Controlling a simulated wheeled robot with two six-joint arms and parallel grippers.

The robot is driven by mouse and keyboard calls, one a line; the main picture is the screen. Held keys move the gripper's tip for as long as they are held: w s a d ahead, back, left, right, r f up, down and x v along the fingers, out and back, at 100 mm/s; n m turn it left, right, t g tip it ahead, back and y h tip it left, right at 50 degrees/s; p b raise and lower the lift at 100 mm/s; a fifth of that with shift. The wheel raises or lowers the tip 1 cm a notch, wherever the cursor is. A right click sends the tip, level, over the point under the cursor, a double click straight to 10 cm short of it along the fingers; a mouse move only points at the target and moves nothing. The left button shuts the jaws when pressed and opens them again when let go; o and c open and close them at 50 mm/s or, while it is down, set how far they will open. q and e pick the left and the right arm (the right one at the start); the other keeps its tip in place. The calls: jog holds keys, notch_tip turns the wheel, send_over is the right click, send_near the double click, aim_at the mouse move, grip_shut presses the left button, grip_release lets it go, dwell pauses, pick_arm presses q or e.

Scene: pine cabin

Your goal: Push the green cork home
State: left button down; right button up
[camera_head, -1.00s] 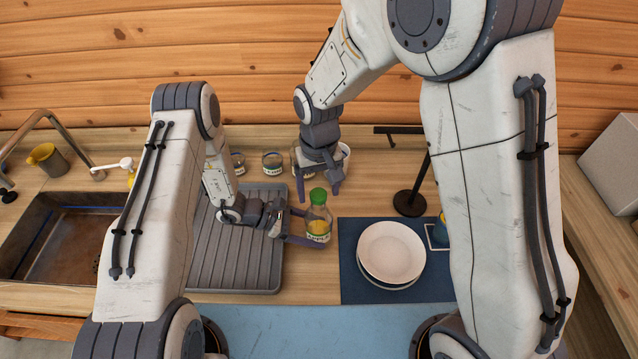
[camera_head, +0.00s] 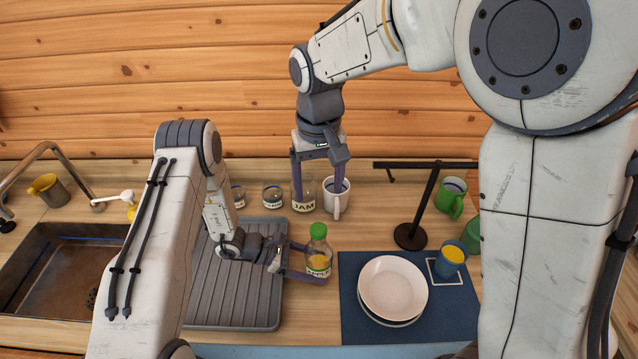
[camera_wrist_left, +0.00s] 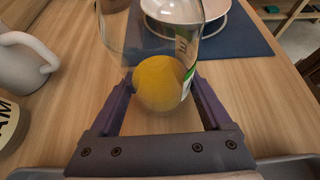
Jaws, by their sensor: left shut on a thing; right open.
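The green cork (camera_head: 318,231) sits in the mouth of a glass jar (camera_head: 319,262) with yellow contents and a label. How deep the cork sits I cannot tell. My left gripper (camera_head: 302,262) is shut on the jar from the left, one finger on each side, and the jar stands upright at the drying mat's right edge. The left wrist view shows the jar (camera_wrist_left: 165,85) between the fingers of my left gripper (camera_wrist_left: 160,105); the cork is out of that view. My right gripper (camera_head: 320,192) is open, pointing down, above and behind the cork, near the jam jar and white mug.
A jam jar (camera_head: 304,197), a white mug (camera_head: 337,195) and small jars stand behind. Stacked white plates (camera_head: 393,288) lie on a blue mat (camera_head: 350,315) at right, beside a blue cup (camera_head: 450,261). A black stand (camera_head: 411,235) and green mug (camera_head: 451,197) are farther right. A ribbed drying mat (camera_head: 235,315) lies left.

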pick_arm(q)
grip_release()
jog(key=v, duration=1.2)
jog(key=s+a+r+m+t+y, duration=0.1)
jog(key=s+a+r+m+y, duration=0.2)
jog(key=r+m+y, duration=0.45)
jog(key=s+a+r+m+t+y, duration=0.2)
jog(key=s+a+r+m+y, duration=0.25)
jog(key=r+m, duration=0.5)
pick_arm(e)
jog(key=s+d+f+m+t, duration=0.1)
jog(key=s+d+f+m, duration=0.2)
jog(key=d, duration=0.6)
jog(key=s+d+f+t, duration=0.2)
jog(key=s+d+f, duration=0.2)
jog(key=d, duration=0.5)
pick_arm(q)
jog(key=s+d+m+g+b, duration=0.3)
jog(key=s+d+m+b, duration=0.3)
jog(key=s+d, duration=0.7)
jog(key=shift+d+f+m+h, duration=0.35)
jog(key=shift+d+m, duration=0.3)
jog(key=shift+m, duration=0.45)
pick_arm(e)
jog(key=s+a+n+g+y, duration=0.1)
jog(key=s+a+n+g, duration=0.2)
jog(key=s+a+n, duration=0.4)
jog(key=s+a, duration=0.6)
jog(key=shift+f, duration=0.4)
